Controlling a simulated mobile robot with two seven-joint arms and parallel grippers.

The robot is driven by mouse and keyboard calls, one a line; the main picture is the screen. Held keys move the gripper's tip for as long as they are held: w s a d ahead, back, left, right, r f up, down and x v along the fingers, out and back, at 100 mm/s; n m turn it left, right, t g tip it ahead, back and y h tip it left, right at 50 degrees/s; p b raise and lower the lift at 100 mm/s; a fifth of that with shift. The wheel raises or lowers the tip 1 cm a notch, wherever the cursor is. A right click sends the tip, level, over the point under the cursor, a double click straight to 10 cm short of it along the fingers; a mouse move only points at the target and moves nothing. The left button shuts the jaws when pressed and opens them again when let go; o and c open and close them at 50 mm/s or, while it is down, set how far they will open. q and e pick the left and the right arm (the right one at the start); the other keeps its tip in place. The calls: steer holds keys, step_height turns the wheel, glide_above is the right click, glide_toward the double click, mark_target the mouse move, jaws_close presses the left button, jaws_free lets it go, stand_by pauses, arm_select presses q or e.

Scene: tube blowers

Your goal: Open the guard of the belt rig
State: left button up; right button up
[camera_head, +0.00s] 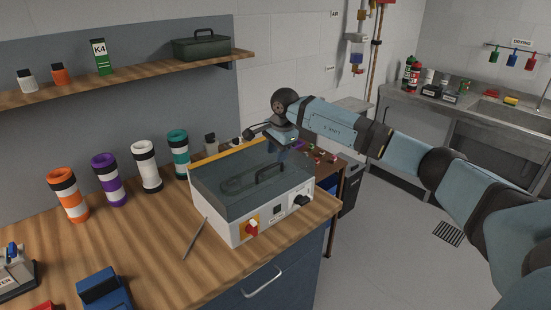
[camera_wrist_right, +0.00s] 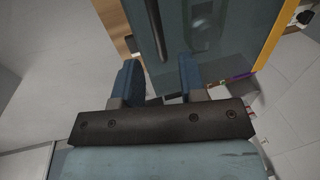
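The belt rig (camera_head: 228,213) is a white box on the wooden bench, with a red switch and a black knob on its front. Its guard (camera_head: 215,178) is a dark see-through cover, down over the top, with a black handle (camera_head: 271,170). My right gripper (camera_head: 284,143) is above the guard's far side, close to the handle. In the right wrist view my right gripper (camera_wrist_right: 160,82) has its two blue fingers apart. A dark bar, which looks like the handle (camera_wrist_right: 156,28), lies in line with the gap; contact cannot be told. My left gripper is out of view.
Orange (camera_head: 68,194), purple (camera_head: 108,180), white (camera_head: 146,166) and teal (camera_head: 178,152) banded containers stand behind and left of the rig. A thin grey rod (camera_head: 195,239) lies before it. A blue object (camera_head: 103,288) is at the front left. The shelf (camera_head: 135,78) overhangs the back.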

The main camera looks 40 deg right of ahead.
mark_target(275, 164)
steer(key=shift+w+f, duration=0.2)
steer(key=shift+f, duration=0.75)
steer(key=shift+w+f, duration=0.15)
steer(key=shift+f, duration=0.75)
steer(key=shift+a, duration=0.1)
jaws_close()
